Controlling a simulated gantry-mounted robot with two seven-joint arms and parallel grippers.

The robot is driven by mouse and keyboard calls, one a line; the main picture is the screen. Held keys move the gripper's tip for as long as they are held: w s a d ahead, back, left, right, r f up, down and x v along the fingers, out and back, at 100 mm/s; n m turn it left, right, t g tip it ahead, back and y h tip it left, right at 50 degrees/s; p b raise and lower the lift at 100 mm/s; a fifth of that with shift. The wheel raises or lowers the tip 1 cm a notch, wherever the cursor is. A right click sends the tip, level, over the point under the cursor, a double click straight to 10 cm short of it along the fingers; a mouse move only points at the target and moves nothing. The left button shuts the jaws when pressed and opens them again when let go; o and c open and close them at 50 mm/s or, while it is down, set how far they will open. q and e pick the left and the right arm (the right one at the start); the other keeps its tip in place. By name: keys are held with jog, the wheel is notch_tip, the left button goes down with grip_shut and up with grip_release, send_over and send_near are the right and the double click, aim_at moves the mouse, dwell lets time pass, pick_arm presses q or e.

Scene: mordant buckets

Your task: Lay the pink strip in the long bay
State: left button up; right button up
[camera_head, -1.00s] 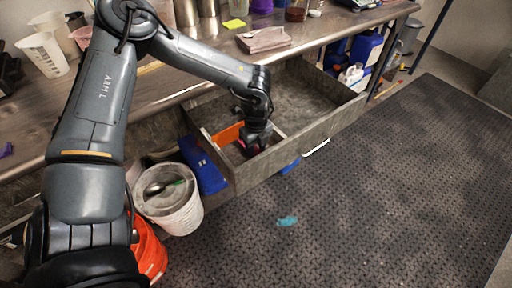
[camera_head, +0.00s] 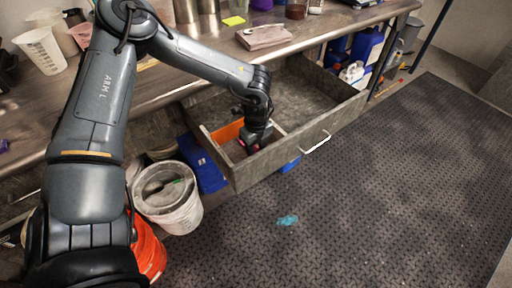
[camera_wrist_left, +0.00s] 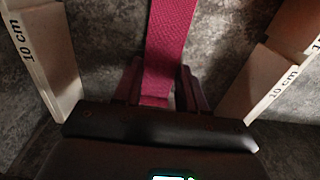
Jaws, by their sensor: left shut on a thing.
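My left gripper (camera_head: 254,146) reaches down into the small front compartment of the open drawer (camera_head: 240,177). In the left wrist view its fingers (camera_wrist_left: 158,88) are shut on the pink strip (camera_wrist_left: 172,40). The strip runs up from between the fingers and out of the top of the view, over the grey mottled drawer floor (camera_wrist_left: 220,55). Pale dividers marked "10 cm" stand to the left (camera_wrist_left: 35,55) and right (camera_wrist_left: 275,80) of it. I cannot tell whether the strip touches the floor. In the head view the arm and gripper hide most of it. My right gripper is out of view.
The larger part of the drawer, to the right, looks empty. A white bucket (camera_head: 172,208) and a blue container (camera_head: 205,168) stand left of the drawer.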

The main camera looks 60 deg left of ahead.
pick_arm(q)
jog(key=o, duration=1.1)
jog(key=shift+r, duration=0.1)
notch_tip(320, 180, up, 11)
jog(key=p, duration=0.4)
jog(key=shift+f, duration=0.2)
